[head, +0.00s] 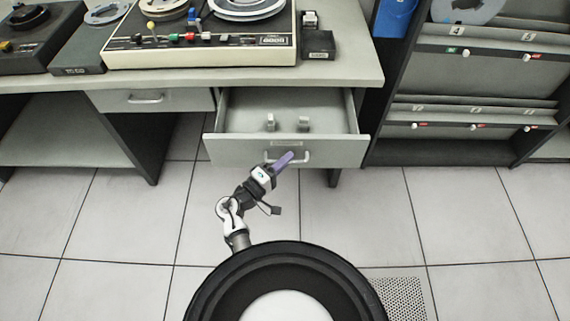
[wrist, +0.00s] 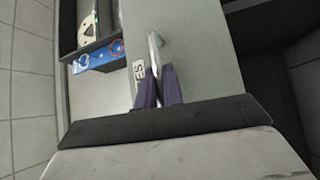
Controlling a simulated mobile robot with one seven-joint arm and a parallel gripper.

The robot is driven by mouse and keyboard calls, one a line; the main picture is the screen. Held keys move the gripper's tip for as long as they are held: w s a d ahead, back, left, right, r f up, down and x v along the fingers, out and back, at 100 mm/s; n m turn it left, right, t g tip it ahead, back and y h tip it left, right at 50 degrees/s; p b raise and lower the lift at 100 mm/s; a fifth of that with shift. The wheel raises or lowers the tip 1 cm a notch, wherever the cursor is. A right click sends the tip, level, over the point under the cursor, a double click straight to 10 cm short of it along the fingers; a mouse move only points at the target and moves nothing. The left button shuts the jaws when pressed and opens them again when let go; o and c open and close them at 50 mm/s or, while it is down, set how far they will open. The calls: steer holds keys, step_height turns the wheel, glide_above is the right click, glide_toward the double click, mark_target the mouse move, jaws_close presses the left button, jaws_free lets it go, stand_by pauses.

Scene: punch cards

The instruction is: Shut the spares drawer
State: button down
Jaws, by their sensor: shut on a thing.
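The spares drawer (head: 232,152) is pulled out from under the grey desk, with its inside showing. Two small light items (head: 287,123) stand in it. My gripper (head: 290,157) is at the drawer's front, with its purple fingers on the metal bar handle (head: 303,158). In the wrist view the fingers (wrist: 158,86) are closed around the handle (wrist: 155,52), against the grey drawer front (wrist: 195,60).
A second drawer (head: 150,98) to the left sits flush under the desk (head: 345,70). A tape machine (head: 200,55) stands on the desk. A dark shelf rack (head: 480,60) stands close on the right. The tiled floor (head: 120,215) in front is clear.

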steer(key=b, duration=1.6)
glide_above(285, 114)
steer(key=s, duration=0.1)
steer(key=shift+s+f, duration=0.15)
steer(key=shift+w+b, duration=0.5)
steer(key=shift+w, duration=0.05)
steer(key=shift+w+r, duration=0.1)
steer(key=shift+r, duration=0.2)
steer(key=c, duration=1.8)
jaws_free()
steer(key=v, duration=1.3)
steer(key=shift+s+a+b, duration=0.25)
steer(key=shift+a+b, duration=0.1)
steer(key=shift+b, duration=0.05)
